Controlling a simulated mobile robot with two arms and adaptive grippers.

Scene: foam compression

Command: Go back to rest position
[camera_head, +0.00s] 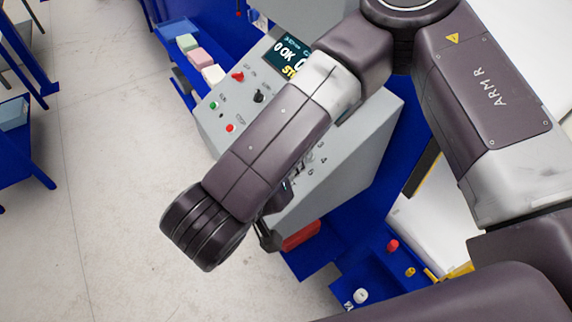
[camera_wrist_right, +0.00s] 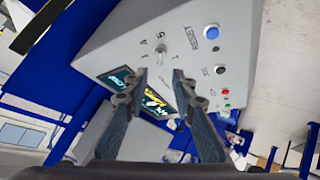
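My right arm (camera_head: 270,140), marked ARM R, reaches across the grey control box in the head view. Its wrist and forearm hide much of the box and most of the gripper. In the right wrist view my right gripper (camera_wrist_right: 160,78) has its two fingers apart with nothing held between them. They point at the grey control box (camera_wrist_right: 120,45), near a knob (camera_wrist_right: 161,54) on its panel; I cannot tell whether they touch it. My left gripper is not in view.
The box carries a display (camera_head: 288,55) and several buttons and knobs. Green, pink and white blocks (camera_head: 200,57) lie on a blue tray at the upper left. A blue stand with small red and yellow parts is at the lower right.

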